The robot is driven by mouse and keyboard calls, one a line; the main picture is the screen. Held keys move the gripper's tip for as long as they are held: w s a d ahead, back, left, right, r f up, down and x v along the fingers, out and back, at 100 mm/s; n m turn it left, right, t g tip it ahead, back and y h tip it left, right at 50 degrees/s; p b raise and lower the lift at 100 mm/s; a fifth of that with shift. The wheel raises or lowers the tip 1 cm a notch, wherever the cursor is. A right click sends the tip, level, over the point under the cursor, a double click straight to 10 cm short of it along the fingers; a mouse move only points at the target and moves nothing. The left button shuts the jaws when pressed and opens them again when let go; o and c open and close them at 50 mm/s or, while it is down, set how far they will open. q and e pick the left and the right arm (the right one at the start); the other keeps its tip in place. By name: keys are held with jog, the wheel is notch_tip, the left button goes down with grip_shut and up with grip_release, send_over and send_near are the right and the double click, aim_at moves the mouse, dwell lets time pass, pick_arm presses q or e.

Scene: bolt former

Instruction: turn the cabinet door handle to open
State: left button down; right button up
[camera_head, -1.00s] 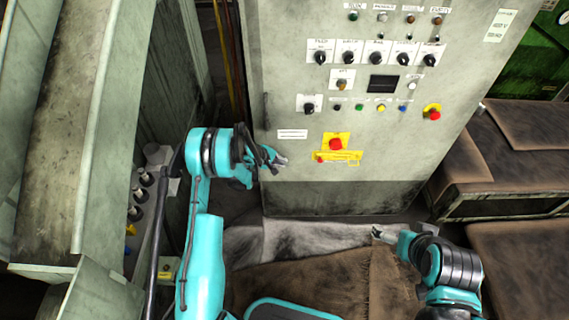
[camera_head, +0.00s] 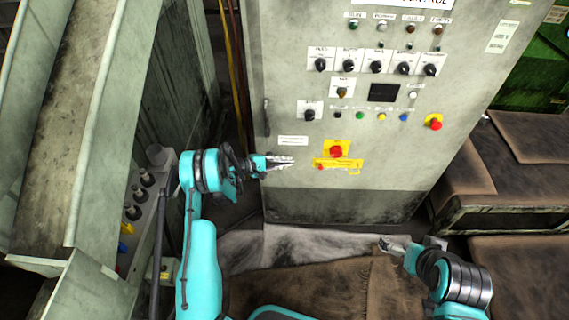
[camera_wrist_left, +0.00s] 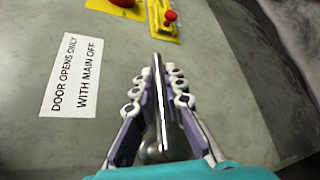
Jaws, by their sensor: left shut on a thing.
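The grey control cabinet (camera_head: 290,190) stands ahead of me in the head view. My left gripper (camera_head: 281,161) is at the lower left of its front face. In the left wrist view, the fingers of my left gripper (camera_wrist_left: 158,105) are shut around a thin metal bar, the door handle (camera_wrist_left: 157,68), with a rounded base between the fingers. In the head view the fingers mostly hide the handle. A label (camera_wrist_left: 76,75) beside it reads "DOOR OPENS ONLY WITH MAIN OFF". My right gripper (camera_head: 386,243) is low at the right, away from the cabinet face; its fingers are too small to judge.
A red switch (camera_head: 336,151) on a yellow plate is just right of the left gripper. Knobs and buttons fill the panel above. A side console (camera_head: 138,205) is close left of my left arm. Brown-topped benches (camera_head: 525,185) stand at the right.

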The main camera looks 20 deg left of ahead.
pick_arm(q)
jog(key=shift+r, duration=0.1)
dwell(0.5)
jog(key=c, duration=1.9)
grip_release()
jog(key=shift+o, duration=0.2)
jog(key=v, duration=1.2)
jog(key=shift+f, duration=0.2)
jog(key=shift+a, duration=0.15)
